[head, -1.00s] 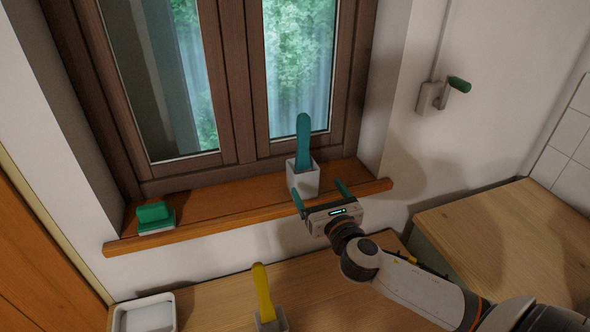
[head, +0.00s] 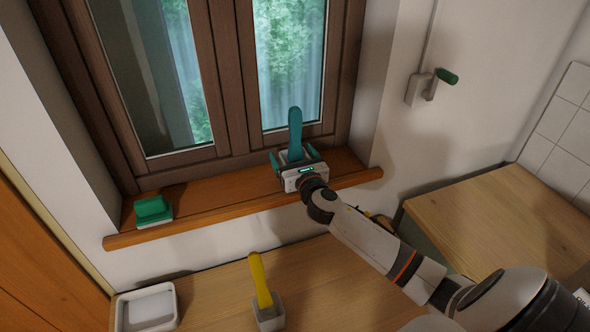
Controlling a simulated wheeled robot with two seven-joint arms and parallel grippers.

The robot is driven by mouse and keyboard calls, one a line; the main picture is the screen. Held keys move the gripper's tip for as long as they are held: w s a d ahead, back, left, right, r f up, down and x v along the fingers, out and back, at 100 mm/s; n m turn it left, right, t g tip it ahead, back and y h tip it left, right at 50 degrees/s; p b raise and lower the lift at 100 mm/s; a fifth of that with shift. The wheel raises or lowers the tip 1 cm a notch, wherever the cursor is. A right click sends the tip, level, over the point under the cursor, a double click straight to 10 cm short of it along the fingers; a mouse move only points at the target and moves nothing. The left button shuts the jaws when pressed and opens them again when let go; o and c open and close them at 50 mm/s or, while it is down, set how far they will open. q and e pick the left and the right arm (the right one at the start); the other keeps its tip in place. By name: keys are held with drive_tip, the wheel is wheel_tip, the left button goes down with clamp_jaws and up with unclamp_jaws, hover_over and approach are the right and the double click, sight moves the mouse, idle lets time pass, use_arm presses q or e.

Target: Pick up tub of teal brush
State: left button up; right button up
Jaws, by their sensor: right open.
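The teal brush (head: 295,128) stands upright with its handle up, on the wooden window sill. Its white tub is almost wholly hidden behind my right gripper. My right gripper (head: 293,156) is open, with one teal finger on each side of the tub's place at the foot of the brush. The gripper body covers the front, so I cannot tell whether the fingers touch the tub. My left gripper is not in view.
A green-handled block (head: 154,211) sits at the left end of the sill (head: 225,201). Below, a yellow brush (head: 261,280) stands in a grey-white tub (head: 269,318) beside a white tray (head: 150,309) on the wooden counter. A wall crank (head: 432,87) is at right.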

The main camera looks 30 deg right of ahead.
drive_tip(key=shift+w, duration=0.25)
drive_tip(key=c, duration=1.1)
